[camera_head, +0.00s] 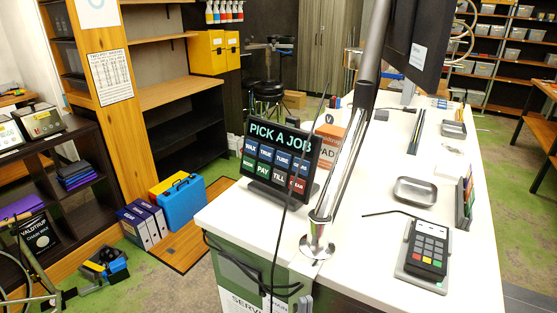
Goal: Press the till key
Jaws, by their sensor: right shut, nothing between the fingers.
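The till key (279,178) is a dark key marked TILL in the lower row of a black key panel (262,191). The panel stands tilted on the near left end of the white counter, under a lit strip reading PICK A JOB. No finger shows touching the panel. My left gripper is not in view.
A chrome post (340,165) rises from the counter just right of the panel. A card terminal (427,248) and a metal tray (415,191) lie farther right. Black cable loops (270,289) hang at the counter's front. A blue case (180,202) stands on the floor at left.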

